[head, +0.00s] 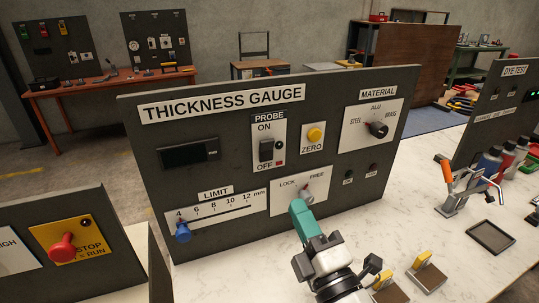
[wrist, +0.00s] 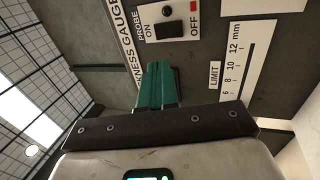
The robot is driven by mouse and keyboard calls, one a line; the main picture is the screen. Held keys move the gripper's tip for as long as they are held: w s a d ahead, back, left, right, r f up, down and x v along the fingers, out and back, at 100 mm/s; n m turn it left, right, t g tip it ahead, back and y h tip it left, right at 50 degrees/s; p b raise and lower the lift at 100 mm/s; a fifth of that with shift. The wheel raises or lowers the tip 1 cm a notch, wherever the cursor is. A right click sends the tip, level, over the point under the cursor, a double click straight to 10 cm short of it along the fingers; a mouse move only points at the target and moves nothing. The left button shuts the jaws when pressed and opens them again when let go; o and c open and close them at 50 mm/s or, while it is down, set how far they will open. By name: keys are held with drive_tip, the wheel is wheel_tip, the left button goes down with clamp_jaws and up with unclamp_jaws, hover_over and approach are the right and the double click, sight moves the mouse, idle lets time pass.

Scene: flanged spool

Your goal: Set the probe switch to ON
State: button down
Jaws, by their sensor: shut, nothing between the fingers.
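The probe switch (head: 266,150) is a black rocker on a white plate of the dark thickness gauge panel. ON is printed above it and OFF below, beside a small red square. I cannot tell clearly which way it is tipped. The wrist view shows the switch (wrist: 170,29) sideways, beyond the fingertips. My gripper (head: 297,204) has teal fingers, shut and empty. In the head view it overlaps the lock/free plate, below and right of the probe switch. In the wrist view the shut fingers (wrist: 157,66) point at the panel, apart from the switch.
The panel also has a yellow zero button (head: 315,135), a material knob (head: 378,129), a lock/free lever (head: 307,196) and a blue limit slider (head: 183,232). A red stop knob (head: 62,247) stands left. Yellow-topped blocks (head: 422,260) and a clamp (head: 465,185) stand right.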

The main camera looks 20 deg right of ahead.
sight(268, 145)
drive_tip(key=p+x, duration=0.2)
drive_tip(key=x, duration=1.1)
drive_tip(key=shift+w+d+r, duration=0.1)
drive_tip(key=shift+w+r, duration=0.05)
drive_tip(key=shift+w, duration=0.15)
drive_tip(key=shift+w+r, duration=0.25)
